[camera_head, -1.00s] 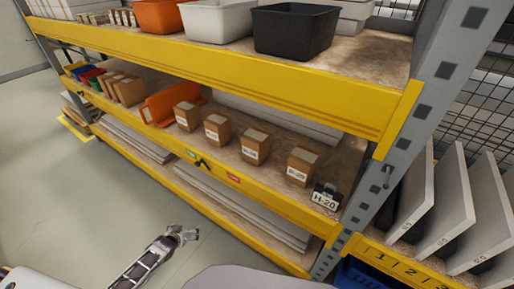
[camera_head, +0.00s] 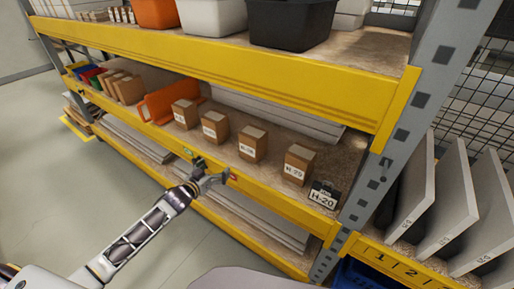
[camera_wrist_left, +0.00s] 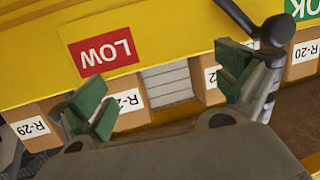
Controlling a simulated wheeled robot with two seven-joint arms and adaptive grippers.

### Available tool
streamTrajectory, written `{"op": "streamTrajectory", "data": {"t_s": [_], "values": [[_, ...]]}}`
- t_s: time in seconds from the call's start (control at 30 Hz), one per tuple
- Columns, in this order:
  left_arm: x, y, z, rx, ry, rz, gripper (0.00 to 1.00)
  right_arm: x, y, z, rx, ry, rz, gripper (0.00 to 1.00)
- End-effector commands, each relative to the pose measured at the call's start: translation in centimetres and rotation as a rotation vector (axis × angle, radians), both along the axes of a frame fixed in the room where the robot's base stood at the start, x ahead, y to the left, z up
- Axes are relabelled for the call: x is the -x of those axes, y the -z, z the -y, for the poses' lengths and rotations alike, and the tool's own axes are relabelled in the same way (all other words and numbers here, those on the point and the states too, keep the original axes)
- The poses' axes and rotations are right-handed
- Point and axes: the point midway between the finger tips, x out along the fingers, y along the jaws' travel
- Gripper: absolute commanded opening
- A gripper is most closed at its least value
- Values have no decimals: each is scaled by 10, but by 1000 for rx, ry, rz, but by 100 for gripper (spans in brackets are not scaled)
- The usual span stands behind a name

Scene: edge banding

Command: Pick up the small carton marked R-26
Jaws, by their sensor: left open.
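Several small brown cartons with white labels stand in a row on the middle shelf. The wrist view shows an R-29 carton (camera_wrist_left: 30,125) at far left and an R-20 carton (camera_wrist_left: 304,62) at far right. Between them are two cartons (camera_wrist_left: 130,116) (camera_wrist_left: 206,80) whose labels are partly hidden by my fingers, so I cannot tell which is R-26. In the head view these two are the inner cartons (camera_head: 216,128) (camera_head: 253,144). My left gripper (camera_head: 208,181) (camera_wrist_left: 163,92) is open and empty, in front of the shelf's edge, apart from the cartons. My right gripper is not in view.
The yellow shelf beam (camera_head: 265,190) carries a red LOW sign (camera_wrist_left: 101,48) and a green OK sign (camera_wrist_left: 303,8). A dark knob or handle (camera_wrist_left: 272,32) sticks out beside the right finger.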

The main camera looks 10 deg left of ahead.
Motion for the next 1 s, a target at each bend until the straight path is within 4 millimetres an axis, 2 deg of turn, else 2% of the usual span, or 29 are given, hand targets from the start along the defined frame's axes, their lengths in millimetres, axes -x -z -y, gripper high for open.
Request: {"op": "streamTrajectory", "data": {"t_s": [0.03, 0.1, 0.2, 0.33, 0.5, 1.0], "values": [[-2, -20, 11, 3, 27, 40, 100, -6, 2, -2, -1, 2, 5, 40], [-3, -48, 26, 7, 64, 93, 100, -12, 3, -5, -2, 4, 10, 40], [-1, -80, 44, 14, 105, 152, 100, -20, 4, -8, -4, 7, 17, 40], [2, -106, 59, 20, 143, 201, 100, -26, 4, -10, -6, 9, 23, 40], [4, -117, 65, 23, 157, 219, 100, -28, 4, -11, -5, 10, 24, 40], [-2, -116, 66, 24, 156, 218, 100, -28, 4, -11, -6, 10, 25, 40]]}}
